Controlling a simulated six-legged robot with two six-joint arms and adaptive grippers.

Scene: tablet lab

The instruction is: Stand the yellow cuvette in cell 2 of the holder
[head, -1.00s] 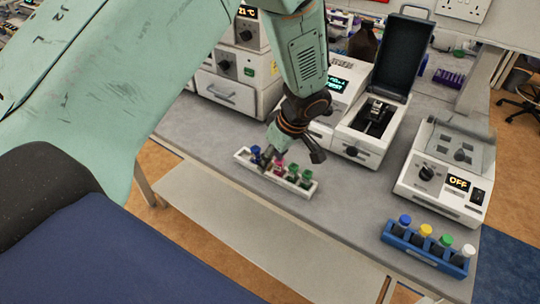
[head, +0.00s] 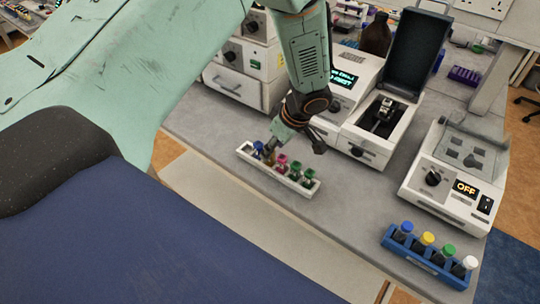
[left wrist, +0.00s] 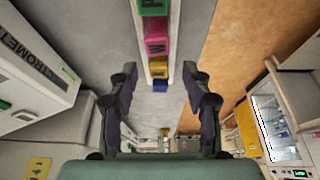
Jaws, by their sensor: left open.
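A white rack (head: 308,192) on the bench holds a row of cuvettes with coloured caps: blue (head: 258,149), pink (head: 281,160) and green (head: 307,172). The yellow cuvette (left wrist: 158,71) shows in the left wrist view between pink and blue; in the head view my finger mostly hides it. My left gripper (left wrist: 160,76) is open, its fingers apart on either side of the row near the yellow and blue caps; I cannot tell the height gap. An instrument with a raised black lid (head: 415,50) has a small metal holder (head: 386,110) inside; its cell numbers are unreadable. My right gripper is not in view.
A blue rack (head: 425,266) with vials capped blue, yellow, green and white stands at the front right. A device reading OFF (head: 465,187) sits behind it. Bare bench (head: 345,205) lies between the racks. The bench's front edge runs close to the white rack.

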